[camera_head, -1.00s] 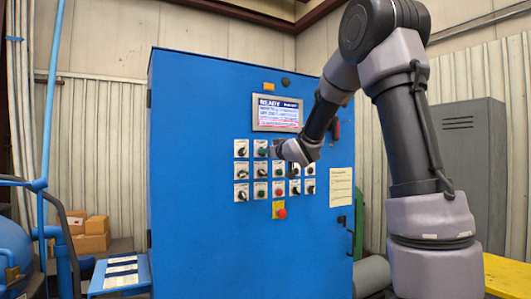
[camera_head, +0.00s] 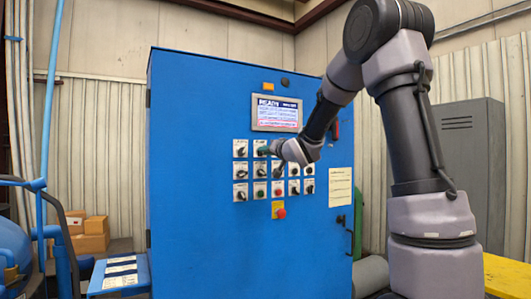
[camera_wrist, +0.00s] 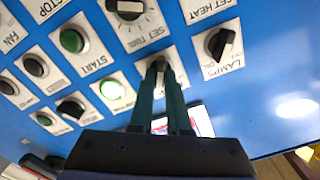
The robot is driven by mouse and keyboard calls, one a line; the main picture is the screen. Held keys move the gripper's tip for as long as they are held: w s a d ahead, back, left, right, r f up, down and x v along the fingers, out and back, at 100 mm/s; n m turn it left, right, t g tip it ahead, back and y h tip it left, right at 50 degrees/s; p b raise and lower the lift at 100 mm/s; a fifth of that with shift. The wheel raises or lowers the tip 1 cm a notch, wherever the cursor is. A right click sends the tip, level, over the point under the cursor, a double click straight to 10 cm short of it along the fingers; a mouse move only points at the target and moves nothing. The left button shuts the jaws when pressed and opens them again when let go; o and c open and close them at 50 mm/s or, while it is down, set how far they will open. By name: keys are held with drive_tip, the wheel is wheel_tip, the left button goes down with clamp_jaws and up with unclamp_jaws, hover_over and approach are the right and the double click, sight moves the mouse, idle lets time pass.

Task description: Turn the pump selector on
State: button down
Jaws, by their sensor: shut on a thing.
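My gripper (camera_wrist: 159,72) has its two dark green fingers closed on a small black selector knob (camera_wrist: 158,63) on a white plate. Its label is hidden behind the fingers, so I cannot read whether it is the pump selector, and the knob's angle is mostly covered. In the head view my gripper (camera_head: 266,151) reaches the upper row of controls on the blue cabinet (camera_head: 200,110), below the screen, and covers part of that row.
Neighbouring controls sit close around the fingers: the LAMPS knob (camera_wrist: 221,44), the SET TIME knob (camera_wrist: 127,8), the green START button (camera_wrist: 73,41) and a lit green button (camera_wrist: 112,89). A red emergency button (camera_head: 281,213) is below. The screen (camera_head: 277,113) is above.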

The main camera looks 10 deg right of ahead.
idle(0.4)
drive_tip(key=c, duration=0.9)
unclamp_jaws()
drive_tip(key=shift+s, duration=0.15)
drive_tip(key=v, duration=1)
drive_tip(key=shift+s+d, duration=0.1)
drive_tip(key=shift+s, duration=0.15)
